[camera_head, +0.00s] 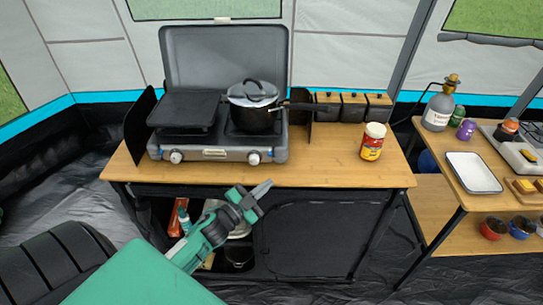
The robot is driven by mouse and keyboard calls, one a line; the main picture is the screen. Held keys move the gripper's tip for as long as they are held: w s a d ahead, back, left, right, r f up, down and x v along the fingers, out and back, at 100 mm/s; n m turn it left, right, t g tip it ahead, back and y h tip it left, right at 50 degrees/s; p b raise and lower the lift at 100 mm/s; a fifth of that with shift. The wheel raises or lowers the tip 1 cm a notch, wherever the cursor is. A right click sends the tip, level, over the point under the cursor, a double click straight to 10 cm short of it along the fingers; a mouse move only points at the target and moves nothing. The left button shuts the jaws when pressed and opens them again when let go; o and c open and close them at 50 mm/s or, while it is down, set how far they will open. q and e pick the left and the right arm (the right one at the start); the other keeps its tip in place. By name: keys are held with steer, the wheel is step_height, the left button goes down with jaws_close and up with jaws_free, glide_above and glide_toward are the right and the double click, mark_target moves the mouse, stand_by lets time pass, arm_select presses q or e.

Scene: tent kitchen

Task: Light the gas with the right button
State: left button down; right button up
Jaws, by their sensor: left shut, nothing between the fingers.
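A grey two-burner gas stove (215,154) with its lid raised stands on the wooden table. Its right button (254,158) is a round light knob on the front, below the pot. The left knob (177,156) sits at the other end of the front. A black pot with a glass lid (256,108) stands on the right burner, and a flat black griddle (184,109) covers the left one. My left gripper (266,187) is shut and empty, below and a little right of the right button, in front of the table edge and apart from the knob. My right gripper is out of view.
A jar with a yellow and red label (373,141) stands on the table's right part. Several canisters (353,107) stand behind it. Black wind panels (139,125) flank the stove. The side table (460,215) at right holds a gas bottle (439,106) and a tray (473,173).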

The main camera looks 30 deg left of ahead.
mark_target(270, 154)
arm_select(q)
steer(key=shift+w, duration=0.1)
